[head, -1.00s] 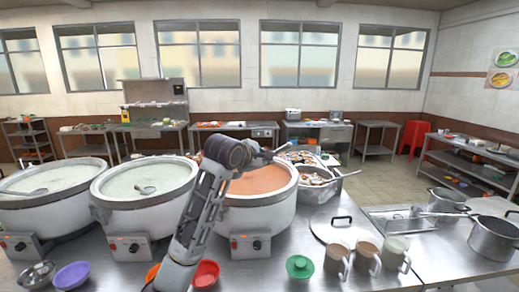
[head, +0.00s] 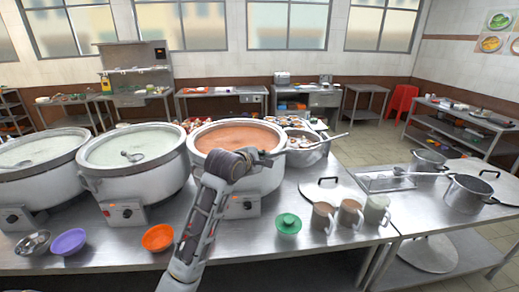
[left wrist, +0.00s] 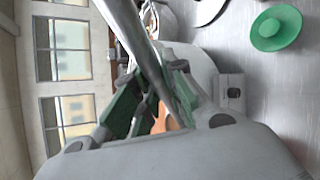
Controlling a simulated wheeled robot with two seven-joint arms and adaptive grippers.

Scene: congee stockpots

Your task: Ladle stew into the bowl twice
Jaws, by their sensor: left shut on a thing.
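My left gripper (head: 268,157) is in front of the right rim of the large pot of orange-brown stew (head: 238,136). In the left wrist view, its green-padded fingers (left wrist: 155,100) are shut on a shiny metal rod that looks like a ladle handle (left wrist: 150,48). The ladle's bowl end is not visible. An orange bowl (head: 158,238) and a purple bowl (head: 68,242) stand on the counter left of my arm. A metal bowl (head: 34,243) is further left. My right gripper is out of view.
Two pots of pale congee, one nearer (head: 130,156), hold ladles at left. A smaller pot (head: 308,156) with a long handle stands right of the stew.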

